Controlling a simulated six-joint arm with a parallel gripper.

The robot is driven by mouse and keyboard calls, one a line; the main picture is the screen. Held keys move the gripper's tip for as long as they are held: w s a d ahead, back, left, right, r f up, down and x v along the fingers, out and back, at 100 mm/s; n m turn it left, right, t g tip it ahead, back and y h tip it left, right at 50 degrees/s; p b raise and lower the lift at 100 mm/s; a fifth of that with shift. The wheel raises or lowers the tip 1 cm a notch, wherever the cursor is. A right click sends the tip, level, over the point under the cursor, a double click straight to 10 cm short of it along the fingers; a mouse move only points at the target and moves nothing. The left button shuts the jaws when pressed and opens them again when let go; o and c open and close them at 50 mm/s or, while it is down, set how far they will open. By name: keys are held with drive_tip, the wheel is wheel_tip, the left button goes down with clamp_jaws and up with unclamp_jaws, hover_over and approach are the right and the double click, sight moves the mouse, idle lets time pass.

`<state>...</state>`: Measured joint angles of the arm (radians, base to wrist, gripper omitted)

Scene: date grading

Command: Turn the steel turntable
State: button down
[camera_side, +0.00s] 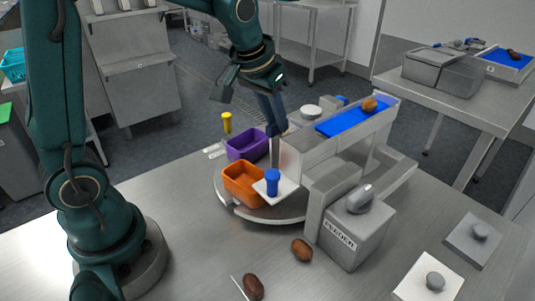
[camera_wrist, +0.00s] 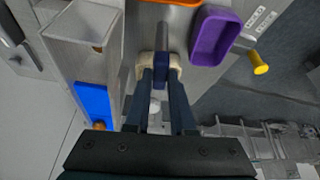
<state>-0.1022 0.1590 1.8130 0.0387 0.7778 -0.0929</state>
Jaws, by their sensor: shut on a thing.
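The steel turntable (camera_side: 262,214) is a round disc on the bench, partly hidden by what stands on it. It carries an orange bin (camera_side: 243,181) and a purple bin (camera_side: 247,146). An upright grey post (camera_side: 275,153) stands beside the purple bin. My gripper (camera_side: 275,131) points down at the post's top. In the wrist view my gripper (camera_wrist: 161,66) is shut on the post (camera_wrist: 161,40), its pale fingertips on either side. The purple bin (camera_wrist: 212,37) is to the right there, and the orange bin (camera_wrist: 185,3) is at the top edge.
The feeder (camera_side: 356,231) with its blue belt (camera_side: 348,118) stands close on the right, a date (camera_side: 369,104) on the belt. A blue cup-shaped piece (camera_side: 272,182) is on a white plate in front. Two dates (camera_side: 302,249) (camera_side: 253,287) lie on the bench. A yellow knob (camera_side: 227,123) stands behind.

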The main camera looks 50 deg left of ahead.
drive_tip(key=shift+d+n+g+y, duration=0.1)
drive_tip(key=shift+n+g+y, duration=0.4)
drive_tip(key=shift+n, duration=1.4)
drive_tip(key=shift+w+d+n+g+y, duration=0.15)
drive_tip(key=shift+n+y, duration=0.3)
drive_tip(key=shift+n, duration=0.65)
drive_tip(key=shift+s+a+n+g+y, duration=0.1)
drive_tip(key=shift+n+g+y, duration=0.25)
drive_tip(key=shift+n, duration=0.75)
drive_tip(key=shift+w+d+n+g+y, duration=0.1)
drive_tip(key=shift+n+g+y, duration=0.15)
drive_tip(key=shift+n, duration=0.7)
drive_tip(key=shift+w+n+g+y, duration=0.1)
drive_tip(key=shift+n+g+y, duration=0.15)
drive_tip(key=shift+n, duration=0.7)
drive_tip(key=shift+n+g, duration=0.6)
drive_tip(key=shift+n, duration=1.4)
drive_tip(key=c, duration=0.8)
unclamp_jaws()
drive_tip(key=shift+o, duration=0.2)
